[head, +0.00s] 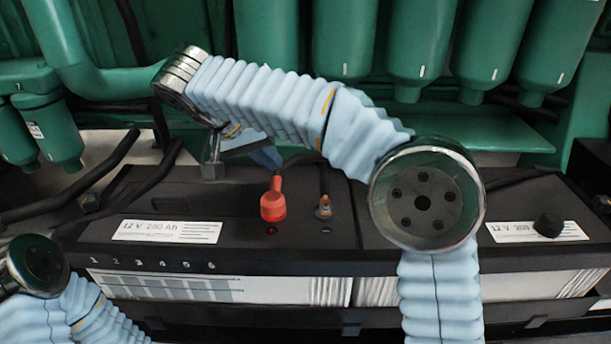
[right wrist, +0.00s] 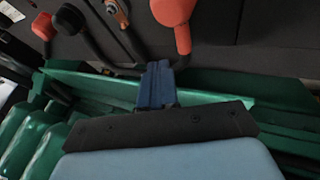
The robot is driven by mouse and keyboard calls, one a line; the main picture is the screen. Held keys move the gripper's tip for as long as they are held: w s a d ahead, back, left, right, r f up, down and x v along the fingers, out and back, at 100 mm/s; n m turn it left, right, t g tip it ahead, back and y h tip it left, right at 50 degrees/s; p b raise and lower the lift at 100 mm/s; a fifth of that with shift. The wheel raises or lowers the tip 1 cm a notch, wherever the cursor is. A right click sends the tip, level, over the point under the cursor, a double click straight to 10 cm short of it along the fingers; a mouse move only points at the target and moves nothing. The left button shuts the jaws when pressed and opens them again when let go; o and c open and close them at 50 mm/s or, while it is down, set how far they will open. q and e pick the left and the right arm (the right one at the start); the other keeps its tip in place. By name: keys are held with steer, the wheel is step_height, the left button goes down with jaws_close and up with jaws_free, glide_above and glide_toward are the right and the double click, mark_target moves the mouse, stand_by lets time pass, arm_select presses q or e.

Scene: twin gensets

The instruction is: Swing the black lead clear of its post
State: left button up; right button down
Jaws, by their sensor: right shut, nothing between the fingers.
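A black lead (head: 323,187) ends in a bare copper-coloured lug (head: 323,209) on top of the left battery, just right of the red boot (head: 273,205). The lug also shows at the top of the right wrist view (right wrist: 118,12). I cannot tell whether it still sits around its post. My right gripper (head: 270,158) reaches in from above, its blue fingers shut and empty. Its tips are behind the red boot, apart from the lug; they also show in the right wrist view (right wrist: 157,80). My left gripper is out of view.
A red boot with its lead stands close by in the right wrist view (right wrist: 173,10). A black boot (right wrist: 70,18) is farther left there. A black cap (head: 548,226) is on the right battery's label. Green engine parts (head: 345,40) crowd the back.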

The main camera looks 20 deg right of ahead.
mark_target(324, 185)
steer(key=x, duration=0.7)
steer(key=shift+s+d+b, duration=0.1)
steer(key=shift+d+b, duration=0.1)
steer(key=shift+b, duration=0.15)
steer(key=d, duration=0.1)
steer(key=s+d, duration=0.1)
steer(key=shift+d+f, duration=0.25)
steer(key=shift+d, duration=0.3)
